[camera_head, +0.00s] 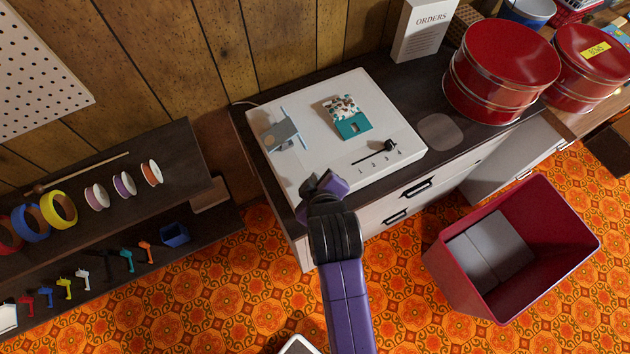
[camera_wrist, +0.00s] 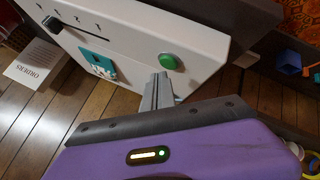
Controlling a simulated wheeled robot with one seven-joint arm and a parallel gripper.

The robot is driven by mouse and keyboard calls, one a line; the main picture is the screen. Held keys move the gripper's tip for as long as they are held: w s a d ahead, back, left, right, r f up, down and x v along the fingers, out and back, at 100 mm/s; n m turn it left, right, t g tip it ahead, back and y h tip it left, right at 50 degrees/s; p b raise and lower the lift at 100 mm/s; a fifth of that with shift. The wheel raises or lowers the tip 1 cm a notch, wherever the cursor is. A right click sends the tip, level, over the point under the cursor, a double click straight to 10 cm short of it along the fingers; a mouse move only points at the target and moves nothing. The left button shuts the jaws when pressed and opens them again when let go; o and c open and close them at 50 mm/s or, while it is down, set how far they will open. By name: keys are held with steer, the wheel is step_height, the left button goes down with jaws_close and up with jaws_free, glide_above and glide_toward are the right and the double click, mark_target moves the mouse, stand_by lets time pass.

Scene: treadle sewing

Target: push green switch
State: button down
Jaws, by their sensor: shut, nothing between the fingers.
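The green switch (camera_wrist: 167,62) is a round green button on the white machine panel (camera_wrist: 130,42), seen in the wrist view. In the head view the white panel (camera_head: 308,108) lies on the dark cabinet top, and the green switch does not show; my arm may hide it. My gripper (camera_head: 328,184) is at the panel's near left edge. Its grey fingers are shut and empty in the wrist view (camera_wrist: 161,78), with their tips just below the green switch in the picture. A small gap shows between them; I cannot tell the depth.
The panel also bears a black slider (camera_head: 388,146) with numbers, a teal patterned piece (camera_head: 352,126) and a grey bracket (camera_head: 281,134). Red tins (camera_head: 503,65) stand at the right. A red bin (camera_head: 450,262) and a shelf of spools (camera_head: 195,150) flank the cabinet.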

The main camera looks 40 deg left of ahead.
steer(key=shift+r+p, duration=2.65)
steer(key=shift+r, duration=0.35)
steer(key=shift+f, duration=0.1)
